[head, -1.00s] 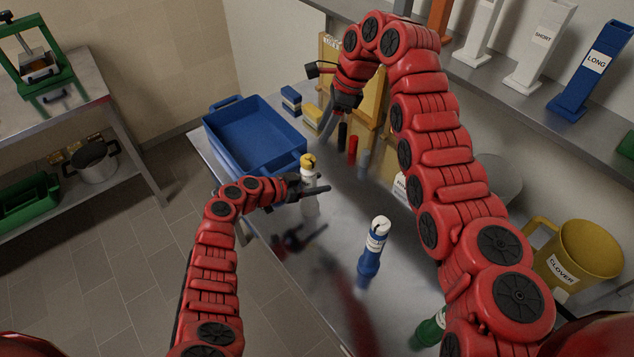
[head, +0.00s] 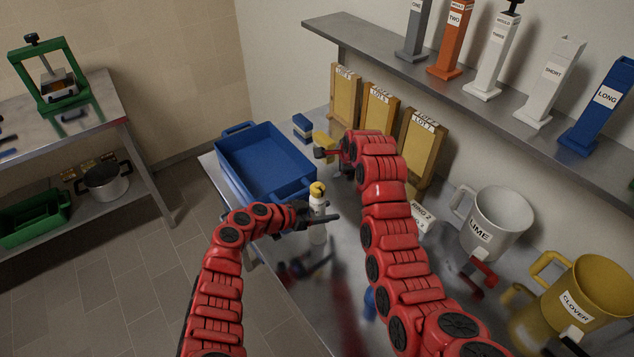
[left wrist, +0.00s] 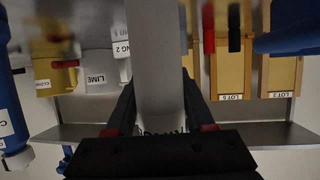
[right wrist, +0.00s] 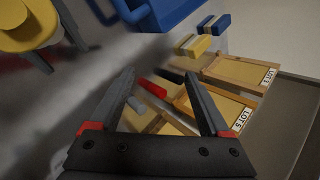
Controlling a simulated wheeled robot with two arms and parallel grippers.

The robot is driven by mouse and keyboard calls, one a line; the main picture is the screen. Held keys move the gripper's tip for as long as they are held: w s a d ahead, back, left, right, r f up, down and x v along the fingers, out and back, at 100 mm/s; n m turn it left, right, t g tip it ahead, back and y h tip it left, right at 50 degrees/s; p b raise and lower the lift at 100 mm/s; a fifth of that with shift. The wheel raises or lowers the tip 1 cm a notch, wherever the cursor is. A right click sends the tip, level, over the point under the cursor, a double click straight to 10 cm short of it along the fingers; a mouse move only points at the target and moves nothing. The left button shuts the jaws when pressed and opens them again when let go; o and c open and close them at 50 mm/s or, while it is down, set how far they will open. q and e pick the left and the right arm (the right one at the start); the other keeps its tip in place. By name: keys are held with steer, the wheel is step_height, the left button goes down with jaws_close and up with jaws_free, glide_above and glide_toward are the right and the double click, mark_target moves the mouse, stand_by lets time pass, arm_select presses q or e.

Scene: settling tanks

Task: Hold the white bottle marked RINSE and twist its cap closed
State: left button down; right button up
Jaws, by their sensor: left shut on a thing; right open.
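The white bottle (head: 317,236) stands upright in the head view with its yellow cap (head: 317,189) on top. My left gripper (head: 322,222) is shut around its body below the cap. In the left wrist view the pale bottle body (left wrist: 155,60) fills the space between the fingers; its label is mostly hidden. My right gripper (head: 322,153) is open and empty, behind the bottle and apart from the cap. In the right wrist view the yellow cap (right wrist: 28,22) is at the upper left, outside the open fingers (right wrist: 160,82). I cannot tell whether the cap is fully seated.
A blue bin (head: 225,165) is left of the bottle. Blue and yellow blocks (head: 303,125) and wooden lot boards (head: 378,112) stand behind. A grey LIME jug (head: 497,222) and yellow CLOVER jug (head: 590,290) are at right. My right arm partly hides a blue bottle (head: 369,302).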

steer(key=s+d+f+n+t+h, duration=0.1)
steer(key=s+d+n+t+h, duration=0.3)
steer(key=s+d+t, duration=0.3)
steer(key=n+t+y, duration=0.3)
steer(key=n+t, duration=0.1)
steer(key=n, duration=1.1)
glide_toward(318, 189)
steer(key=w+f, duration=0.1)
steer(key=w, duration=1.3)
steer(key=shift+a, duration=0.5)
steer(key=shift+f, duration=0.15)
steer(key=shift+m, duration=0.3)
jaws_close()
